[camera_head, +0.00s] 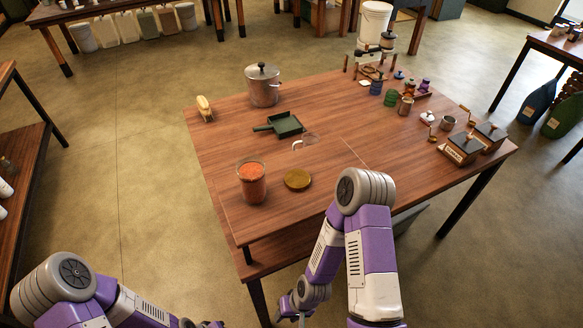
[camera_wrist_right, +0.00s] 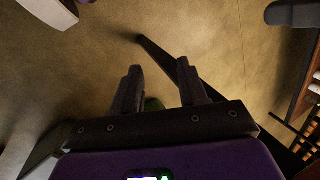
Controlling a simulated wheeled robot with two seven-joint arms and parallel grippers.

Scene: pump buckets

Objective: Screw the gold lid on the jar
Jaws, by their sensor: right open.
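The glass jar (camera_head: 252,184), filled with orange-red contents, stands upright near the front left of the wooden table. The gold lid (camera_head: 297,179) lies flat on the table just right of the jar, apart from it. My right gripper (camera_head: 291,309) is low in front of the table's front edge, away from both.
Boxes (camera_head: 462,148) and small items crowd the right side. Table around jar and lid is mostly clear.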

